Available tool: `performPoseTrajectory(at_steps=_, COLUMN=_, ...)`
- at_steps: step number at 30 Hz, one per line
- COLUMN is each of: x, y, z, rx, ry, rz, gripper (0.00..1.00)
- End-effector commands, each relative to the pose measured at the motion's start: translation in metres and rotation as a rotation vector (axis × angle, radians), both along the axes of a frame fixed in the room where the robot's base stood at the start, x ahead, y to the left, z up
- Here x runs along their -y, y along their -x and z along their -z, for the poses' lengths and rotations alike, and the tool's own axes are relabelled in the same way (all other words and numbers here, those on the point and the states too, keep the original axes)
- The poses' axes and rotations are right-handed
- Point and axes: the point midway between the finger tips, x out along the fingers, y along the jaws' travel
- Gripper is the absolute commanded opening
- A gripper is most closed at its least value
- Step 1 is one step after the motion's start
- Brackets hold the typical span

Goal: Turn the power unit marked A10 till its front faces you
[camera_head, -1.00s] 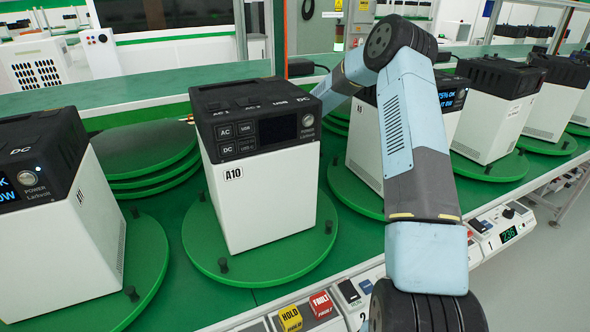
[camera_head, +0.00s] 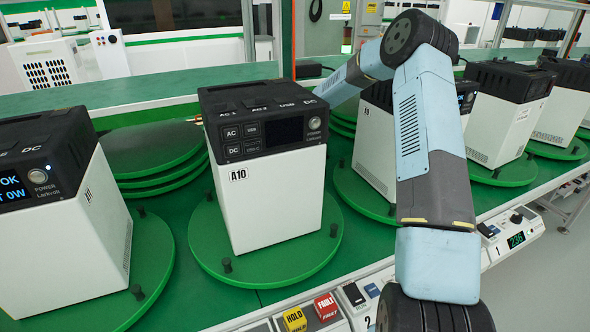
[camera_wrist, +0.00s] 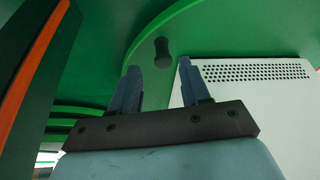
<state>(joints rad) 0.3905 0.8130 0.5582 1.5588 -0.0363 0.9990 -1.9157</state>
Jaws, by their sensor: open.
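The power unit marked A10 (camera_head: 275,205) stands upright on a round green turntable (camera_head: 280,275) in the head view. Its panel with a dark screen, buttons and a knob shows, turned a little to the right. My gripper is hidden in the head view, where my forearm reaches down behind the unit. In the wrist view my gripper (camera_wrist: 158,68) is open and empty. A dark peg (camera_wrist: 162,52) on a green disc's rim shows just beyond the gap between the fingers. A white vented wall (camera_wrist: 255,105), probably this unit's, is close beside the right finger.
A neighbouring unit with a lit screen (camera_head: 60,220) stands on its own turntable at left. Stacked green discs (camera_head: 155,150) lie behind. More units (camera_head: 500,115) line the right. HOLD (camera_head: 294,319) and FAULT (camera_head: 326,306) buttons sit along the front edge.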

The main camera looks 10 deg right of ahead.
Motion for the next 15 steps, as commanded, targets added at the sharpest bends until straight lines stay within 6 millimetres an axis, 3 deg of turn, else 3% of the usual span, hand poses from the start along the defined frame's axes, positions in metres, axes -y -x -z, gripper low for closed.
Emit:
performPoseTrajectory(at_steps=9, x=0.022, y=-0.012, z=-0.056, rx=0.003, ry=0.001, rz=0.002, gripper=0.46)
performPoseTrajectory(at_steps=15, x=0.030, y=-0.016, z=-0.075, rx=0.003, ry=0.001, rz=0.002, gripper=0.46)
